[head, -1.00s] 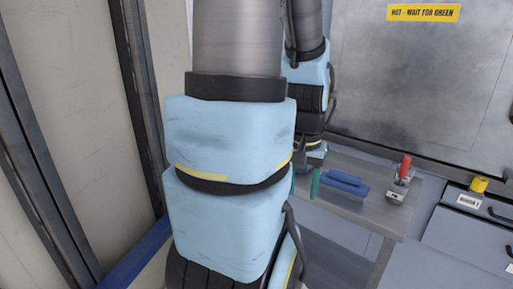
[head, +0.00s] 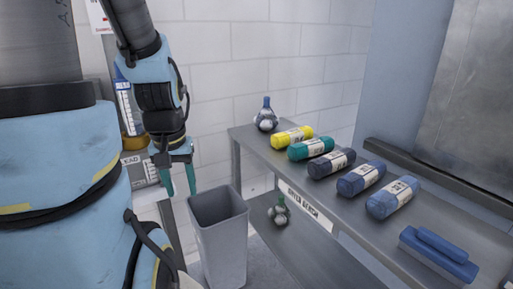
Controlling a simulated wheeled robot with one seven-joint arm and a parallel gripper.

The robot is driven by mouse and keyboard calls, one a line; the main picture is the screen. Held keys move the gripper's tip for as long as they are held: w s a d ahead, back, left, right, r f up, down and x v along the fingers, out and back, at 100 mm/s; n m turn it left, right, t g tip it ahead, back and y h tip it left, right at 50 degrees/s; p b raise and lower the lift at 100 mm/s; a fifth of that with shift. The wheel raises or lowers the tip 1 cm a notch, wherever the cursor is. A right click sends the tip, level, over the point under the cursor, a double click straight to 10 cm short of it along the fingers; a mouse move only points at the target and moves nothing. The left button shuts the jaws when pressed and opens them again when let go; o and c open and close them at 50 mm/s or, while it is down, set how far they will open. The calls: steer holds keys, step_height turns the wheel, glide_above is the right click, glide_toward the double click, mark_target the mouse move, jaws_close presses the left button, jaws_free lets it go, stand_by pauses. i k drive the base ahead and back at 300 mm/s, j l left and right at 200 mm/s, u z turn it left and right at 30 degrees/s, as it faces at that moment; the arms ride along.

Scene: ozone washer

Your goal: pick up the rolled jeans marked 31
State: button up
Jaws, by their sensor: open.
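Several rolled garments with white labels lie in a row on a steel table (head: 262,150). From far to near they are a yellow roll (head: 280,138), a teal roll (head: 300,151), a dark navy roll (head: 318,166), a blue roll (head: 352,181) and a lighter blue roll (head: 381,202). The label marks are too small to read, so I cannot tell which roll is marked 31. My gripper (head: 179,182) has teal fingers pointing down, apart and empty. It is left of the table, well away from the rolls, near the grey bin.
A grey open bin (head: 222,240) stands between my arm and the table. A blue block-like object (head: 440,258) lies at the table's near end. A bottle-like item (head: 266,118) stands at the far end, and another item (head: 279,211) sits on the lower shelf. A white block wall is behind.

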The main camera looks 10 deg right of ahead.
mark_target(318, 168)
steer(key=k+l+u, duration=0.15)
steer(key=u, duration=0.3)
steer(key=k+l+u, duration=0.2)
steer(key=u, duration=0.25)
steer(key=k+l+u, duration=0.1)
steer(key=k+u, duration=0.15)
steer(key=u, duration=0.2)
steer(key=k+l, duration=0.1)
steer(key=k, duration=0.95)
